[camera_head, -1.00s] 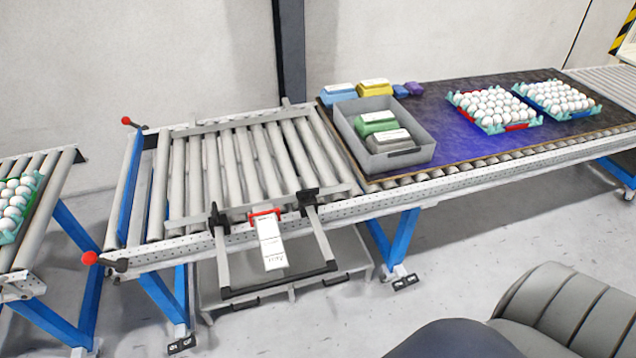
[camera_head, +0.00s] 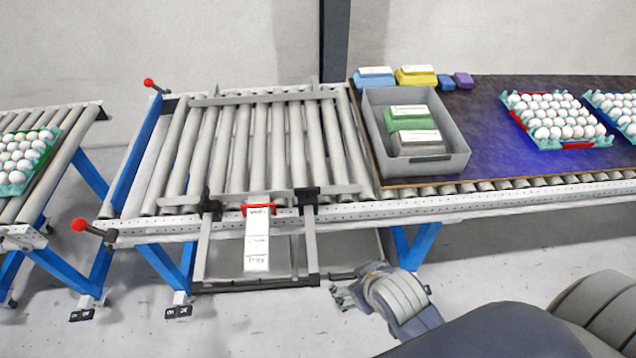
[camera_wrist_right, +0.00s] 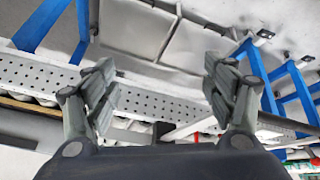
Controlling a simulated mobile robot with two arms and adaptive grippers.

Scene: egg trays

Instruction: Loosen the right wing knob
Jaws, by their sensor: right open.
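Two black clamp pieces sit on the front rail of the roller conveyor. The right one (camera_head: 308,198), which I take to be the right wing knob, is right of the red bracket (camera_head: 258,208); the left one (camera_head: 209,205) is on its other side. Their exact shape is too small to tell. My right gripper (camera_head: 343,292) is low in front of the conveyor, below and to the right of the right knob, and apart from it. In the right wrist view its fingers (camera_wrist_right: 160,88) are spread with nothing between them; a dark piece (camera_wrist_right: 162,130) shows beyond. My left gripper is out of view.
A white label strip (camera_head: 257,245) hangs from the red bracket over a grey frame (camera_head: 255,287). A grey bin (camera_head: 455,165) with cartons stands on the dark mat at right. Red-ended levers (camera_head: 80,225) stick out at left. Blue legs (camera_head: 415,245) stand near my gripper.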

